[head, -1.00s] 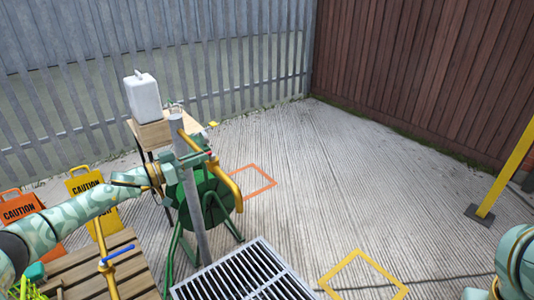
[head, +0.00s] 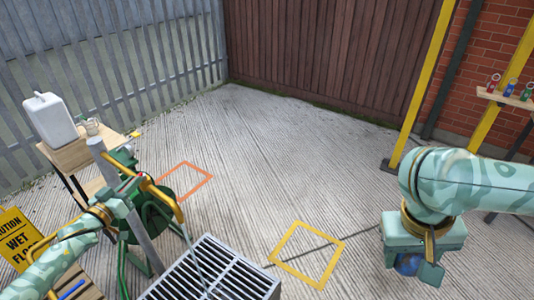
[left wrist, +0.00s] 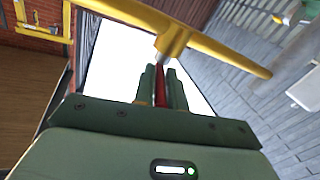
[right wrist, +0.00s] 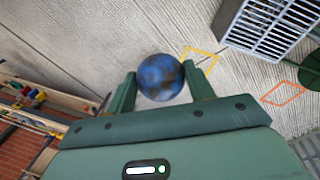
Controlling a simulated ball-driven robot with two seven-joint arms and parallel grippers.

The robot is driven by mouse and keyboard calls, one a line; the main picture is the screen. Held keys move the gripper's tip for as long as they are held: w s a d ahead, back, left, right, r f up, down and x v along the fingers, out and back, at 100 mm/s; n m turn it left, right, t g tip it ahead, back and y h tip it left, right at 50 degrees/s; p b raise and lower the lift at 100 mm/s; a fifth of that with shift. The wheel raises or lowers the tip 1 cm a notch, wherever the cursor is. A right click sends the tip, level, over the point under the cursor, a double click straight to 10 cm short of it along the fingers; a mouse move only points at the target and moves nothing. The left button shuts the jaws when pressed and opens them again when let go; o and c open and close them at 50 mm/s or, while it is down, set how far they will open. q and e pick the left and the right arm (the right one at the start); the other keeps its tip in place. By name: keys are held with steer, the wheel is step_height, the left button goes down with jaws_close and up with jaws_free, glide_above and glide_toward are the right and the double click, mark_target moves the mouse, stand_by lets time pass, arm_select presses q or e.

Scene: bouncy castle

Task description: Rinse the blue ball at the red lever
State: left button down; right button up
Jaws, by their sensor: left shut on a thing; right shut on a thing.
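The blue ball (right wrist: 160,77), dark and mottled, is held between the two fingers of my right gripper (right wrist: 160,88). In the head view the ball (head: 407,264) shows partly under the right gripper (head: 420,266), above the concrete at the right, well apart from the tap. My left gripper (head: 125,192) is at the grey post with the curved yellow pipe (head: 165,196). In the left wrist view the red lever (left wrist: 161,88) is between the closed left fingers (left wrist: 160,86). A thin pale streak (head: 198,268) runs down from the pipe's end over the drain grate (head: 225,270).
A table with a white canister (head: 50,118) stands behind the tap, beside a green hose reel (head: 150,215). A yellow wet-floor sign (head: 18,240) is at the left. Yellow (head: 308,254) and orange (head: 185,180) squares mark open concrete. A shelf with small coloured items (head: 505,97) is at the right.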

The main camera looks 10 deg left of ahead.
steer(key=shift+f, duration=0.1)
arm_select(q)
steer(key=c, duration=1.5)
jaws_free()
